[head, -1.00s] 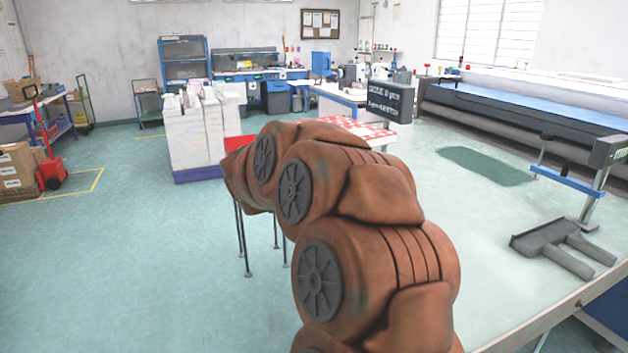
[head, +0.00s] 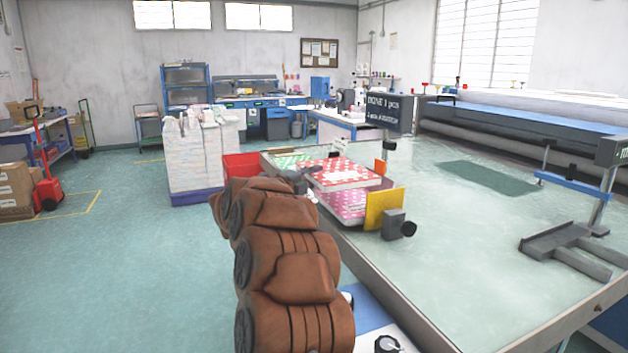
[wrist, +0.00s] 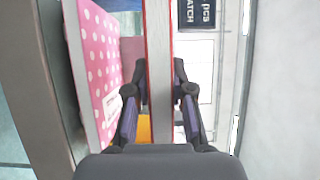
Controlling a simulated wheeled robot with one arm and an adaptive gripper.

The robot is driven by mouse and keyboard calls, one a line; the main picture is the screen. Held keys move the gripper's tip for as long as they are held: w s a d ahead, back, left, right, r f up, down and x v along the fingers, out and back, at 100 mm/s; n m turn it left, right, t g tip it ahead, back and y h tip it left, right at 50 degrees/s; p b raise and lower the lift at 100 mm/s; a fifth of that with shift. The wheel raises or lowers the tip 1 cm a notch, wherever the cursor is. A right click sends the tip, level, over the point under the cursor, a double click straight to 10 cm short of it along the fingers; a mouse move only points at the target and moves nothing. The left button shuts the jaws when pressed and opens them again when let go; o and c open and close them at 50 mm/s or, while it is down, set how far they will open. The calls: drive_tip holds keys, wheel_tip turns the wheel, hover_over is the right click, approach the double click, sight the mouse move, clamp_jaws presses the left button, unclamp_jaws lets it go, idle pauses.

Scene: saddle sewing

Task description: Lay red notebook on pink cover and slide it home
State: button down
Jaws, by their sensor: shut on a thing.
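The red notebook with white dots (head: 340,173) is held roughly flat above the pink dotted cover (head: 348,204) at the table's left edge. A gap shows between them at the front. In the wrist view the red notebook (wrist: 158,45) stands edge-on between my fingers, and the pink cover (wrist: 101,60) is to its left, apart from it. My gripper (wrist: 160,88) is shut on the red notebook's edge; in the head view my gripper (head: 302,182) is at its left side, partly hidden by my arm.
A grey block with a black knob (head: 397,225) is beside the yellow plate. A green patterned item (head: 286,160) and a red bin (head: 240,166) lie left.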

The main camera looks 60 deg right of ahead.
drive_tip(key=shift+a, duration=0.1)
idle(0.3)
drive_tip(key=shift+s+f+b, duration=0.1)
drive_tip(key=shift+f+b, duration=0.25)
drive_tip(key=shift+b, duration=0.2)
wheel_tip(320, 180, down, 6)
drive_tip(key=b, duration=0.5)
drive_tip(key=shift+f, duration=0.25)
drive_tip(key=shift+f, duration=0.35)
idle(0.4)
drive_tip(key=c, duration=0.9)
unclamp_jaws()
drive_tip(key=shift+f+b, duration=0.2)
drive_tip(key=shift+b, duration=0.25)
drive_tip(key=shift+a, duration=0.1)
drive_tip(key=shift+w+a+p, duration=0.2)
drive_tip(key=shift+w+a, duration=0.75)
drive_tip(key=shift+a, duration=0.4)
drive_tip(key=shift+w+a+p, duration=0.15)
drive_tip(key=shift+w+a, duration=0.8)
drive_tip(key=shift+a, duration=0.45)
drive_tip(key=shift+w+a+p, duration=0.2)
drive_tip(key=shift+w+a, duration=0.75)
drive_tip(key=shift+a, duration=0.4)
